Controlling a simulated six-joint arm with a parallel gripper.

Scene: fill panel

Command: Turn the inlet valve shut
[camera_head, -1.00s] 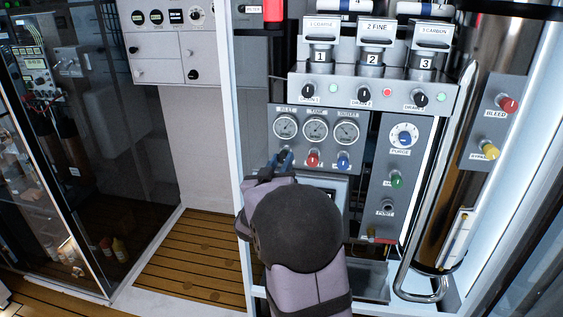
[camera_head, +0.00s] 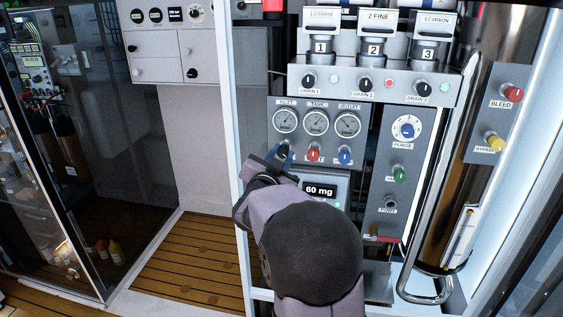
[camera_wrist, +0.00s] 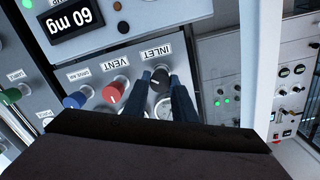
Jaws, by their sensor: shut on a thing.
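The inlet valve is a small black knob (camera_wrist: 160,74) under the label INLET in the wrist view. My gripper (camera_wrist: 164,86) has its two dark fingers on either side of the knob and is shut on it. In the head view my gripper (camera_head: 278,157) reaches the panel at the left end of the knob row, and its fingers partly cover the inlet knob (camera_head: 284,148). The knob's pointer mark cannot be made out. The inlet gauge (camera_head: 285,121) sits just above it.
A red vent knob (camera_head: 313,154) and a blue knob (camera_head: 345,156) stand close to the right. A display (camera_head: 320,190) reading 60 mg is below them. The white cabinet frame (camera_head: 233,120) is close on the left. A curved steel handle (camera_head: 428,210) stands out at the right.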

